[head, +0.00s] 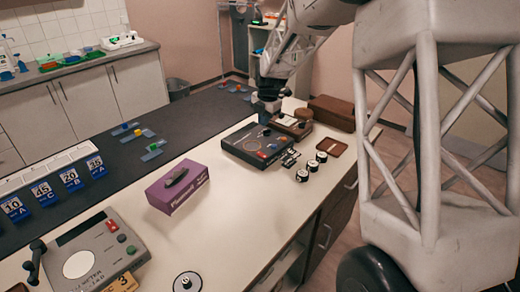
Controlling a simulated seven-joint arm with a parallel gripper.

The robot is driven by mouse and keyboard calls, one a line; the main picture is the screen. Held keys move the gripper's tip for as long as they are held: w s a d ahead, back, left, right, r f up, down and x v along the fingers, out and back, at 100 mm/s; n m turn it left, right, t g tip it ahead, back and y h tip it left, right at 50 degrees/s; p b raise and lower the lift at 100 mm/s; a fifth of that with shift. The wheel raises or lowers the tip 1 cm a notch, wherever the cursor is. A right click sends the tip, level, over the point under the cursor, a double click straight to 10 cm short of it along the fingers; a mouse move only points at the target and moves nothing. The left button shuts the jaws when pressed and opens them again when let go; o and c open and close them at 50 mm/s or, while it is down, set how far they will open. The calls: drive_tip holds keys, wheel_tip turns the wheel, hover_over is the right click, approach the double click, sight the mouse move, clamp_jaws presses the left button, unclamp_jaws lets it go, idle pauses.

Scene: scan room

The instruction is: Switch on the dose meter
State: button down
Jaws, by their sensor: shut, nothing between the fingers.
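No label that I can read names the dose meter. A black device (248,153) with a red button and small controls on its top lies on the white counter. A smaller brown device (292,126) with light parts on top lies just behind it, to the right. My gripper (264,119) points down over the far edge of the black device, close to the brown one. Its fingers are shut and empty. I cannot tell whether the tips touch anything, and the arm hides part of the area behind them.
A grey console (86,262) with red and green buttons lies at front left. A purple box (181,188) with a dark object on top stands mid-counter. Several round black-and-white knobs (311,165) and a brown tray (331,147) lie to the right. A brown case (331,114) stands behind.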

sight(262, 155)
drive_tip(key=shift+f, duration=0.1)
drive_tip(key=f, duration=0.4)
drive_tip(key=w+a+f, duration=0.1)
drive_tip(key=f, duration=0.8)
drive_tip(key=shift+w+a+f, duration=0.2)
drive_tip(key=shift+f, duration=0.15)
idle(0.4)
drive_tip(key=shift+a+f, duration=0.1)
drive_tip(key=shift+f, duration=0.1)
drive_tip(key=shift+g, duration=0.3)
drive_tip(key=shift+s+d+r, duration=0.15)
drive_tip(key=shift+s+d, duration=0.35)
drive_tip(key=shift+d, duration=0.05)
